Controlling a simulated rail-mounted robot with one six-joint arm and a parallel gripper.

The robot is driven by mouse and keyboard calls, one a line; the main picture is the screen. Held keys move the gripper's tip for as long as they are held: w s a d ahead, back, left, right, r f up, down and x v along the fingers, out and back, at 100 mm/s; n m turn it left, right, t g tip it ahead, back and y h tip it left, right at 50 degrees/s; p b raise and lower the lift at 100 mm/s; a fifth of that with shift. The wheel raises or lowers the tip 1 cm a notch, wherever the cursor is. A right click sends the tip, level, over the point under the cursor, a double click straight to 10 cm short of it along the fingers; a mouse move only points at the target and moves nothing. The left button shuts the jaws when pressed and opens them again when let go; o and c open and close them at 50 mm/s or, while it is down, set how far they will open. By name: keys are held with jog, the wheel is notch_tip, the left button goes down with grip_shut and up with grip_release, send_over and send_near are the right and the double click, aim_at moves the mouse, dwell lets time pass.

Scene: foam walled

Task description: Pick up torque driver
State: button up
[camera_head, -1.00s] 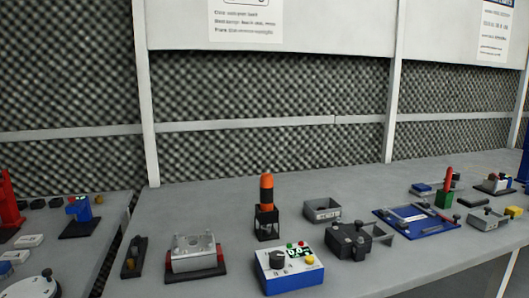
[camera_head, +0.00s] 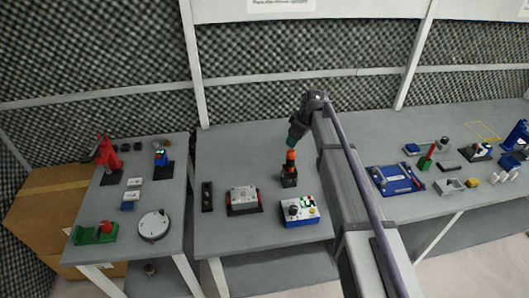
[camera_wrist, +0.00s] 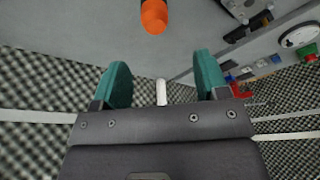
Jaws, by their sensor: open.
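The torque driver (camera_head: 290,157) has an orange top and stands upright in a black holder (camera_head: 289,178) on the middle table. Its rounded orange end (camera_wrist: 154,16) shows at the top edge of the wrist view, beyond the fingertips. My gripper (camera_head: 292,143) is just above and behind the driver in the head view. In the wrist view its two teal fingers (camera_wrist: 162,78) are spread apart with nothing between them. The driver's lower part is hidden in its holder.
A blue-and-white control box (camera_head: 299,211) stands in front of the driver. A grey fixture block (camera_head: 243,198) and a black switch box (camera_head: 207,196) are to its left. A blue tray (camera_head: 395,180) lies right of my arm. Table behind the fixture is clear.

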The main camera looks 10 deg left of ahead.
aim_at(292, 151)
jog(key=b+x, duration=0.3)
jog(key=x, duration=0.1)
jog(key=d+b+x, duration=0.1)
jog(key=b+x, duration=0.1)
jog(key=shift+f+b, duration=0.15)
jog(key=shift+b, duration=0.15)
jog(key=shift+a+f, duration=0.1)
jog(key=shift+a, duration=0.05)
jog(key=b+x, duration=0.5)
jog(key=shift+w+d+f, duration=0.1)
jog(key=shift+d, duration=0.1)
jog(key=shift+r, duration=0.25)
jog(key=shift+c, duration=0.2)
jog(key=c, duration=1)
notch_tip(292, 151, up, 19)
jog(key=p, duration=1.9)
jog(key=shift+c, duration=0.2)
